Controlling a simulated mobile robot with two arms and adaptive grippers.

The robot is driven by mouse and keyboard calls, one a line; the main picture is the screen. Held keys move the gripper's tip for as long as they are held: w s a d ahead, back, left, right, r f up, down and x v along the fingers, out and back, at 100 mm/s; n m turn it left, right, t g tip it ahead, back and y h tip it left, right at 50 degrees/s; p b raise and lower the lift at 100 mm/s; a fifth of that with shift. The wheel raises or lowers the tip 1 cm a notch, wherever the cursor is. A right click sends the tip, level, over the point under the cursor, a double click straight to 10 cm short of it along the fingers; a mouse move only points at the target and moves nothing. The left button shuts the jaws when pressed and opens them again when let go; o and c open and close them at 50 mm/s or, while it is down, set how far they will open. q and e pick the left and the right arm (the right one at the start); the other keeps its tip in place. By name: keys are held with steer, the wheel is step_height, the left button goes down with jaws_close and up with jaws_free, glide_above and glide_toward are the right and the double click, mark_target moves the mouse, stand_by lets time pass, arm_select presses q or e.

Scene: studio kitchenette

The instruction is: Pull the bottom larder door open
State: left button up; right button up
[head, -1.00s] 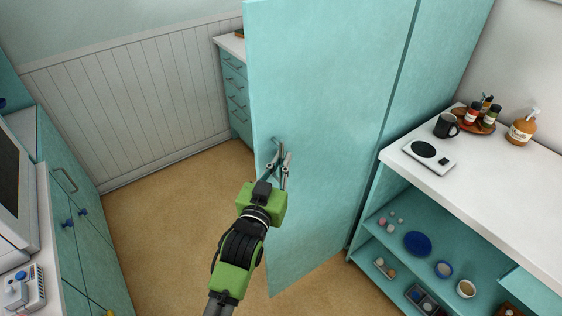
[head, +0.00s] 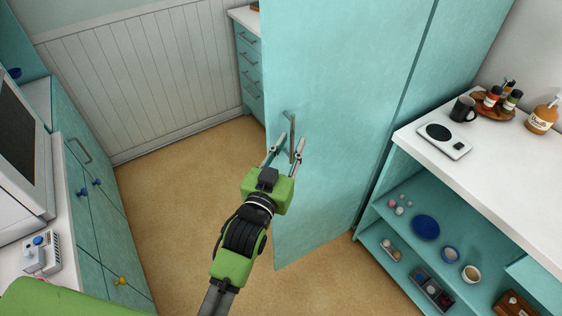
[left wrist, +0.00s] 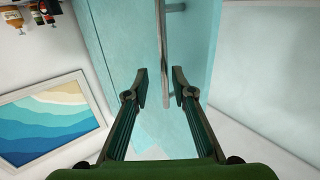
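The larder door (head: 325,190) is a tall turquoise panel. In the head view it stands swung out into the room from the larder, its outer face towards me. Its bar handle (head: 291,137) is near the free edge. My left gripper (head: 288,146) is open at the handle, with a finger on either side of the bar. In the left wrist view the two fingertips (left wrist: 159,88) are apart, and the handle (left wrist: 164,55) runs between and beyond them. Neither finger clearly touches it. The larder's inside is hidden behind the door. My right gripper is out of view.
A low open shelf unit (head: 470,225) with a white worktop stands to the right, holding dishes and small items. Drawers (head: 248,62) stand behind the door. Cabinets (head: 95,205) line the left. The floor (head: 190,190) between is clear.

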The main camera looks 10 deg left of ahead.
arm_select(q)
steer(key=s+a, duration=0.1)
steer(key=s, duration=0.8)
steer(key=shift+a, duration=0.3)
step_height(320, 180, down, 21)
steer(key=s+d+g+b, duration=0.1)
steer(key=d+g+b, duration=0.1)
steer(key=g, duration=0.2)
steer(key=s+a+f+g+b, duration=0.1)
steer(key=s+f+g, duration=0.15)
steer(key=f, duration=0.55)
steer(key=s+a+f+m+g, duration=0.1)
steer(key=s+f, duration=0.3)
steer(key=f, duration=0.4)
steer(key=s+a+f+g+b, duration=0.1)
steer(key=s+f+g, duration=0.1)
steer(key=s+f, duration=0.35)
steer(key=s+a+f+g+y+b, duration=0.1)
steer(key=s+a+f+g, duration=0.2)
steer(key=s+f, duration=0.9)
steer(key=s+a+f+g+y+b, duration=0.1)
steer(key=s+a+f+g, duration=0.3)
steer(key=s+a+f, duration=0.6)
steer(key=s+f+y, duration=0.1)
steer(key=s+f, duration=0.1)
steer(key=s, duration=0.3)
steer(key=shift+s+f+n, duration=0.2)
steer(key=shift+s+n, duration=0.1)
steer(key=shift+s, duration=0.05)
